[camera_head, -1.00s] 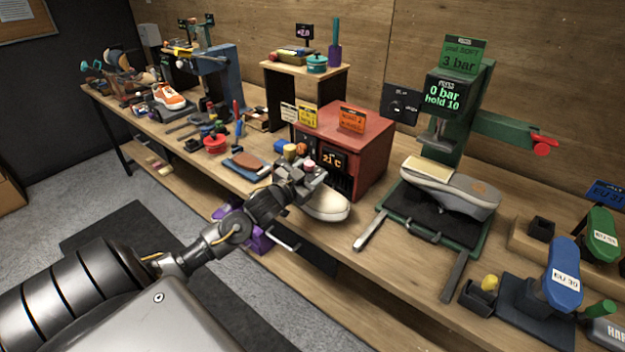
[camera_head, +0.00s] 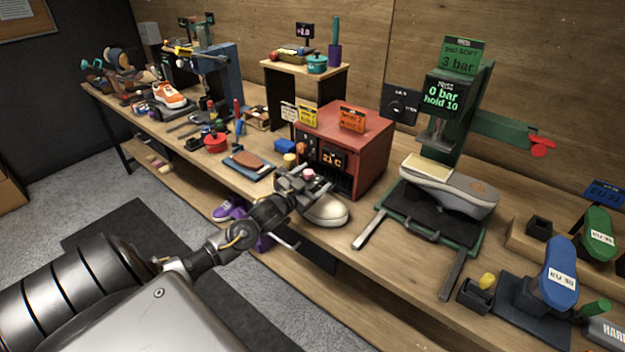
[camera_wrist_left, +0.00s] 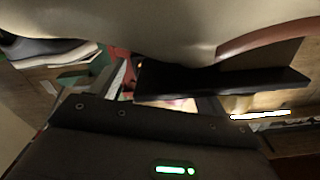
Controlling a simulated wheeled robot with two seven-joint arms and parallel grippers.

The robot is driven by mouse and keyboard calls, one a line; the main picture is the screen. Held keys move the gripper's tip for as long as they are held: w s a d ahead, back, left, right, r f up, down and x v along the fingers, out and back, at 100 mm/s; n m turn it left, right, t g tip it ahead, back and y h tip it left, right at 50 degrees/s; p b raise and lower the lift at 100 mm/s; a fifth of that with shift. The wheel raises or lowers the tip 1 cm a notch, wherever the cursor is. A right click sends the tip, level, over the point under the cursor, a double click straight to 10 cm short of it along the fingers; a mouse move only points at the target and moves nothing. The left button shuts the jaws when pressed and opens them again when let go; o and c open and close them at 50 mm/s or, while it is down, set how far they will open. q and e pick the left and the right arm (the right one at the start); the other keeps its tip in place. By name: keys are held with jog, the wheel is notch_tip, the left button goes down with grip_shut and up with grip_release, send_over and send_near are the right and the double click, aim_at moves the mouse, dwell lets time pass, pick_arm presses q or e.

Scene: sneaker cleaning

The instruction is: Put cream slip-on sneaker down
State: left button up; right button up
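The cream slip-on sneaker (camera_head: 326,211) is at the bench's front edge, before the red heater box (camera_head: 366,150). My left gripper (camera_head: 303,187) is at its heel end and appears shut on it, hiding that end. In the left wrist view the sneaker's pale surface (camera_wrist_left: 180,22) fills the top, close over the dark finger (camera_wrist_left: 222,82). I cannot tell whether its sole touches the bench top. My right gripper is not in view.
A green press (camera_head: 455,110) stands right of the box, with a grey shoe (camera_head: 465,195) on its bed. A brown-topped pad (camera_head: 248,164) and a red pot (camera_head: 215,143) lie to the left. Blue (camera_head: 563,272) and green (camera_head: 600,235) lasts stand at right.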

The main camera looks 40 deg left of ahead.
pick_arm(q)
jog(key=s+b, duration=0.2)
jog(key=s, duration=1)
jog(key=shift+d+r, duration=0.1)
